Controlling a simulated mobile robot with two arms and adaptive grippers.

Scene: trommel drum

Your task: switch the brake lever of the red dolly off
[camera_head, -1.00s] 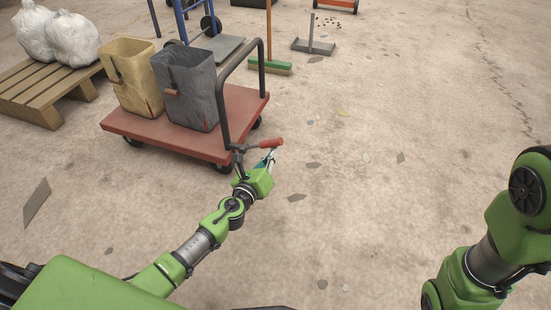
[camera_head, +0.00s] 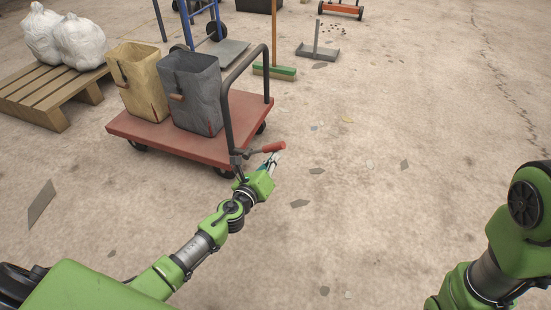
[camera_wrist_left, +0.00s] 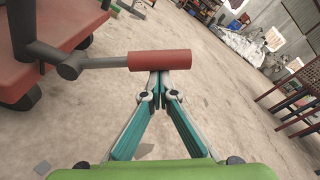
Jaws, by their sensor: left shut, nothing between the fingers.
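The red dolly (camera_head: 185,149) stands at the left of centre in the head view, with a dark push handle at its right end. Its brake lever, a grey rod with a red grip (camera_head: 273,147), sticks out to the right from the foot of the handle. In the left wrist view the red grip (camera_wrist_left: 160,61) lies across the picture just beyond my left fingertips. My left gripper (camera_head: 273,160) is shut and empty, its tips at or just under the grip; I cannot tell whether they touch. My right arm shows at the right edge, but its gripper is out of view.
A tan bag (camera_head: 139,80) and a grey bag (camera_head: 191,93) stand on the dolly. A pallet (camera_head: 50,98) with white sacks is at the left. A green broom (camera_head: 274,71) and a blue hand truck (camera_head: 212,31) stand behind. The floor right of the dolly is mostly clear.

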